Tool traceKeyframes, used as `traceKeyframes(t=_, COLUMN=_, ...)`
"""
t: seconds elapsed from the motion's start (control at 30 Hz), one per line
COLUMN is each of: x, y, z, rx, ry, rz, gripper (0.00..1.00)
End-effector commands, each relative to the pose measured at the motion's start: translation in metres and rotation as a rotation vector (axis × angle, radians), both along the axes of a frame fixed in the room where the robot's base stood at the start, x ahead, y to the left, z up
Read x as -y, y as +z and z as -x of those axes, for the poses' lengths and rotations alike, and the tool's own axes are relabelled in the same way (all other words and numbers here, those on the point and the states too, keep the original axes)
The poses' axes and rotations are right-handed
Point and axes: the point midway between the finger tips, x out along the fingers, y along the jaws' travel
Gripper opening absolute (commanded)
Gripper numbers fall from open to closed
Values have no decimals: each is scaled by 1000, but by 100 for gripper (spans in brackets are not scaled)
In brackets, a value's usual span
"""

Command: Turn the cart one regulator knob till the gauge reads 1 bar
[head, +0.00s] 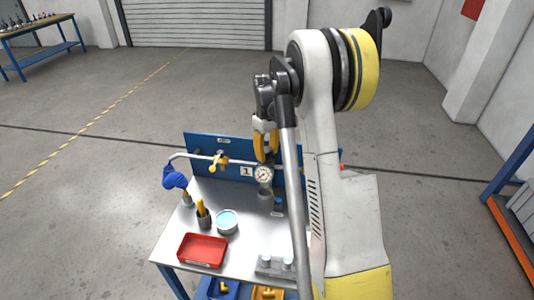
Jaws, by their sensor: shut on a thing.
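Cart one (172,246) is a steel-topped cart with a blue back panel (205,144) and a label reading 1. The round white-faced gauge (263,174) sits in front of the panel, facing me. Its needle is too small to read. My gripper (265,154) points down just above the gauge, its yellow fingers closed around the top of the regulator. The regulator knob is hidden between the fingers. The regulator's lower body shows only in part beneath the gauge.
A pipe with a yellow-handled valve (218,162) runs left along the panel. A blue-orange rack (515,240) is at right.

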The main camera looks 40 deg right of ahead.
Motion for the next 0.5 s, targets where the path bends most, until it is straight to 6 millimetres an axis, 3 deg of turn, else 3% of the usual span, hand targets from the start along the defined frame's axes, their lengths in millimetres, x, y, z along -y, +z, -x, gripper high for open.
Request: traceKeyframes(t=0.5, x=-2, y=-2, z=0, rx=-1, ry=-380, rz=0, gripper=5)
